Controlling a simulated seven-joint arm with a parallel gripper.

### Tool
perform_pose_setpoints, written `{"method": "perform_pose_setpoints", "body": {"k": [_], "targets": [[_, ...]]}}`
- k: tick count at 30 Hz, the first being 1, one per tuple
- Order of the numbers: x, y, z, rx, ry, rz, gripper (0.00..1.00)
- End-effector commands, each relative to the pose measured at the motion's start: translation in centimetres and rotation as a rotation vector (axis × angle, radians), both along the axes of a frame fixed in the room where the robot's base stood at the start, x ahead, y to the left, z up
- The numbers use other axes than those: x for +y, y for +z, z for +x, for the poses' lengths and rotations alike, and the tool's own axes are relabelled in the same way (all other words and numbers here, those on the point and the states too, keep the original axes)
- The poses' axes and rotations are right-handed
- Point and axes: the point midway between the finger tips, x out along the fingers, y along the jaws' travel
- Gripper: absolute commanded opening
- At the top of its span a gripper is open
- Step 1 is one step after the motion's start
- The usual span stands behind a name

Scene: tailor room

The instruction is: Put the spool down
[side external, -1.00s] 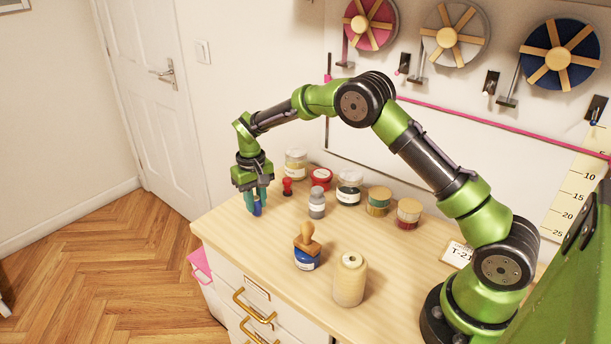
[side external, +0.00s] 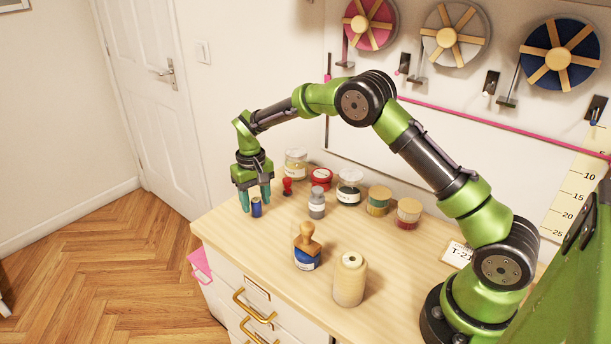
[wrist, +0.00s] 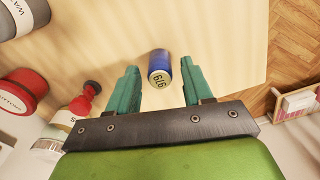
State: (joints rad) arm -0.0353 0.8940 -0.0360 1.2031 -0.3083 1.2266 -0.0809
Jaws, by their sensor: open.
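The small blue spool (side external: 256,207) stands on the table near its far left edge. In the wrist view the spool (wrist: 160,68) shows a pale label with digits and sits between the fingers, with a gap on each side. My gripper (side external: 255,200) is open, its teal fingertips low around the spool. The open gripper also shows in the wrist view (wrist: 161,80), with neither finger touching the spool. A larger cream thread cone (side external: 350,280) stands at the front of the table.
A red stamp (side external: 287,186), a grey bottle (side external: 317,204) and several jars, among them a dark one (side external: 349,190), stand right of the gripper. A wooden-handled stamp on a blue base (side external: 307,257) stands in front. The table's left edge is close to the spool.

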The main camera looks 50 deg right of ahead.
Motion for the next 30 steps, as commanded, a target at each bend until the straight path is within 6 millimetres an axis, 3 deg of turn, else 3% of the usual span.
{"method": "perform_pose_setpoints", "body": {"k": [12, 21, 26, 30], "targets": [[0.0, 8.6, 0.0, -0.003, 0.0, -0.001, 0.5], [0.0, 12.0, -0.3, -0.009, -0.001, 0.004, 0.5], [0.2, 16.1, -2.8, -0.077, -0.006, 0.031, 0.5], [0.5, 20.6, -7.4, -0.173, -0.016, 0.072, 0.5]]}}
